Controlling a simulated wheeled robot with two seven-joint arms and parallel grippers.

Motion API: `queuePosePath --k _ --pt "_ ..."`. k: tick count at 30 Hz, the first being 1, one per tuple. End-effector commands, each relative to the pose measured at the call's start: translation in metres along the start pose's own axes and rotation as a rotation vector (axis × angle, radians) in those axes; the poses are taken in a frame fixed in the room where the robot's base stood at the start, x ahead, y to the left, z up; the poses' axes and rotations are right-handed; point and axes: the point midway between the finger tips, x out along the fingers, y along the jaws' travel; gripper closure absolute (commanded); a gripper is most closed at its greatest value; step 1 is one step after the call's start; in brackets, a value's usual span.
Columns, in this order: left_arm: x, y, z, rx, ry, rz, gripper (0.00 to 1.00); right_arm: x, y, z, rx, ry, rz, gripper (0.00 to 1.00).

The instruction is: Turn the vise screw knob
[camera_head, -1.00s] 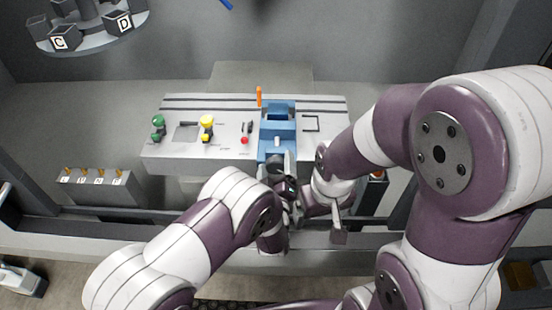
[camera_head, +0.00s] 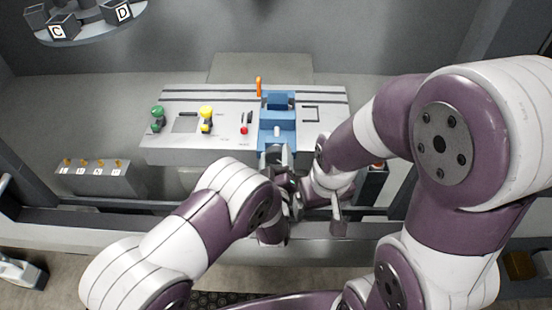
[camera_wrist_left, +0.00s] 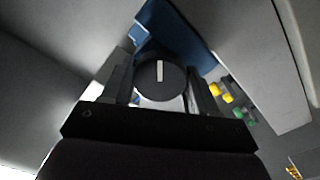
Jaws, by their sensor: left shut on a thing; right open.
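The blue vise (camera_head: 277,142) stands on the grey workbench in the head view, and part of its blue body (camera_wrist_left: 175,35) shows in the left wrist view. The vise screw knob (camera_wrist_left: 172,85) is a dark round disc with a white bar mark, standing near vertical in the left wrist view. My left gripper (camera_head: 276,156) is at the vise's near end. In the left wrist view its two fingers (camera_wrist_left: 160,88) lie on either side of the knob and are shut on it. My right gripper (camera_head: 337,212) is open and empty, low and to the right of the left one, partly hidden by its own arm.
Green (camera_head: 158,118) and yellow (camera_head: 206,119) knobs and a red-tipped lever (camera_head: 244,128) stand left of the vise. A grey block with several brass pegs (camera_head: 95,182) sits at left. My right arm fills the right side.

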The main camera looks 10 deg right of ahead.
Motion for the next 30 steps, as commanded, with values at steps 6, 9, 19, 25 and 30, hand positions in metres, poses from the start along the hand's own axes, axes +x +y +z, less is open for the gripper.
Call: queuePosePath --k 6,9,19,25,30 --pt "0.001 0.0 0.0 0.18 0.006 0.001 0.72 0.012 0.0 0.001 0.0 0.0 0.0 0.16" --pt "0.001 0.001 -0.001 0.275 0.007 0.001 0.72 0.016 0.0 0.002 0.0 0.0 0.0 0.16" --pt "0.001 0.002 -0.001 0.588 0.008 0.0 0.72 0.026 0.0 0.003 0.0 0.0 0.0 0.16" --pt "0.002 0.002 -0.002 0.777 0.009 0.0 0.72 0.03 0.0 0.004 0.0 0.0 0.0 0.16" --pt "0.002 0.003 -0.002 0.939 0.009 -0.001 0.72 0.033 0.0 0.004 0.0 0.0 0.0 0.16"
